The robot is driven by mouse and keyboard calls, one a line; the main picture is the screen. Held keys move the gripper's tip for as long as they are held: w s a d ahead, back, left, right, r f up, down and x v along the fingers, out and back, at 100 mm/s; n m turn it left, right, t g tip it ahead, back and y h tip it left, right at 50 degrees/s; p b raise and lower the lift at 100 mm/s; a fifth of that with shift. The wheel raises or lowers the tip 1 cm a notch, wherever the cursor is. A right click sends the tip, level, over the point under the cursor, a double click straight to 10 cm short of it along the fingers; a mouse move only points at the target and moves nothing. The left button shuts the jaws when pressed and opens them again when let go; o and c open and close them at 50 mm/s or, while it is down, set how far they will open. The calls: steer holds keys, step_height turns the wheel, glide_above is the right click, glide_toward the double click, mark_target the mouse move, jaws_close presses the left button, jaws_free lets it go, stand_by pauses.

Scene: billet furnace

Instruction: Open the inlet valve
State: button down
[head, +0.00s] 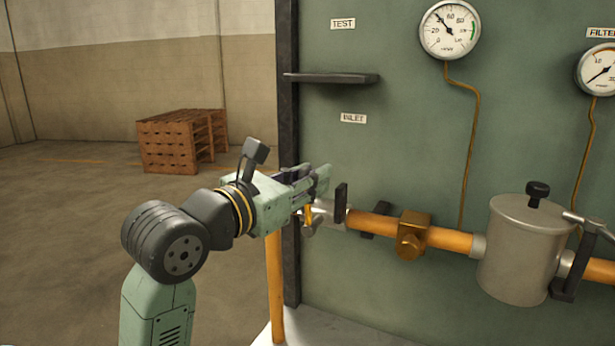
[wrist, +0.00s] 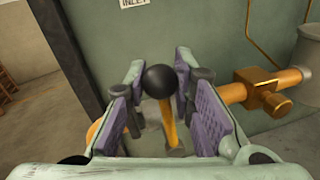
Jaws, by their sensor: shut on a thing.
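The inlet valve (head: 325,214) is a metal body on the orange pipe, below the INLET label (head: 353,118). My gripper (head: 318,180) is at the valve, at the left edge of the green panel, and hides part of it. In the wrist view, the valve's yellow lever (wrist: 169,125) with a black ball knob (wrist: 160,79) stands between the purple finger pads of my gripper (wrist: 160,100). The gripper is shut on the lever. The exact contact of the pads is hard to see.
To the right on the pipe are a brass fitting (head: 411,236) and a grey filter pot (head: 522,250). A dark shelf (head: 335,78) juts out above. Gauges (head: 450,30) are higher up. A stack of wooden pallets (head: 168,142) stands far left; the floor between is clear.

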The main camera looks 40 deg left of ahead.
steer(key=shift+s+a+f+n+b, duration=0.15)
steer(key=shift+a+f+n+b, duration=0.05)
steer(key=shift+a+n+b, duration=0.45)
steer(key=shift+s+a+n+t, duration=0.15)
steer(key=shift+a+n+t, duration=0.25)
steer(key=shift+n, duration=0.45)
steer(key=shift+a, duration=0.1)
steer(key=c, duration=1.6)
jaws_free()
steer(key=shift+c, duration=0.2)
steer(key=shift+s, duration=0.1)
steer(key=s, duration=1.2)
steer(key=shift+d+f, duration=0.25)
steer(key=shift+d, duration=0.05)
steer(key=shift+w, duration=0.1)
